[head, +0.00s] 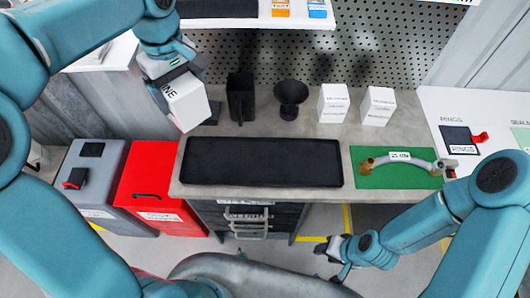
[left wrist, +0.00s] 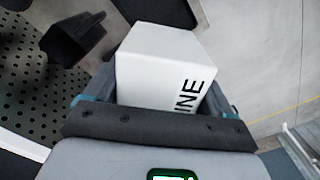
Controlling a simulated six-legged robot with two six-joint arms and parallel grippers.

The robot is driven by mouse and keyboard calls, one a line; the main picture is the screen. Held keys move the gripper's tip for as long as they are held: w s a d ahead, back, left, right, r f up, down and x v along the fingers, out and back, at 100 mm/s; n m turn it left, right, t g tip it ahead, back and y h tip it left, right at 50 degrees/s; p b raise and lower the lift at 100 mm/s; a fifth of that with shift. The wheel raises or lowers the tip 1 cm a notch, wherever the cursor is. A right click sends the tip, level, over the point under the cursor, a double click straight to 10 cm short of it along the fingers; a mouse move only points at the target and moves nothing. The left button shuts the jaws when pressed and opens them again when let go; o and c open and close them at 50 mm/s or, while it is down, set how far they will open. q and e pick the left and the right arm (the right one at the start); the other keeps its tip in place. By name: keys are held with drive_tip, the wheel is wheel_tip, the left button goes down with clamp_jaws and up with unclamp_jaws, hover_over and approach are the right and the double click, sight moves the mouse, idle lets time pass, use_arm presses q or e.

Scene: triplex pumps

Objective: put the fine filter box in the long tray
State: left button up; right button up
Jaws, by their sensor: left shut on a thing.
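The fine filter box (head: 187,103) is white with dark lettering, of which "INE" shows in the left wrist view (left wrist: 150,75). My left gripper (head: 172,78) is shut on it and holds it tilted, left of the bench's back part. The box is to the upper left of the long tray (head: 262,162) and apart from it. The long tray is black, lies on the grey bench top and looks empty. My right gripper (head: 332,250) is low in front of the bench; its fingers are small and dark, and their opening is unclear.
A black jug (head: 241,97), a black funnel (head: 291,95) and two white boxes (head: 333,103) (head: 378,106) stand behind the tray. A green mat (head: 395,168) with a hose lies to its right. A red bin (head: 150,185) stands left of the bench. A shelf (head: 255,22) hangs above.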

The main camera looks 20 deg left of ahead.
sight(186, 118)
use_arm(q)
drive_tip(key=shift+s+r, duration=0.15)
drive_tip(key=shift+s+a, duration=0.2)
drive_tip(key=shift+s, duration=0.65)
drive_tip(key=f, duration=0.2)
drive_tip(key=w+f, duration=0.1)
drive_tip(key=f, duration=0.4)
drive_tip(key=shift+w+d+f, duration=0.15)
drive_tip(key=shift+f, duration=0.15)
drive_tip(key=f, duration=0.7)
drive_tip(key=s+f, duration=0.1)
drive_tip(key=f, duration=0.3)
drive_tip(key=shift+f+p, duration=0.2)
drive_tip(key=shift+p, duration=0.1)
drive_tip(key=shift+w+f, duration=0.1)
drive_tip(key=shift+f, duration=0.25)
drive_tip(key=shift+w+f, duration=0.15)
drive_tip(key=shift+w, duration=0.15)
drive_tip(key=shift+s, duration=0.25)
drive_tip(key=o, duration=1)
drive_tip(key=shift+o, duration=0.4)
drive_tip(key=shift+w+f, duration=0.1)
drive_tip(key=shift+w, duration=0.1)
wheel_tip(186, 118, up, 12)
drive_tip(key=shift+s+r, duration=0.1)
drive_tip(key=shift+r, duration=0.1)
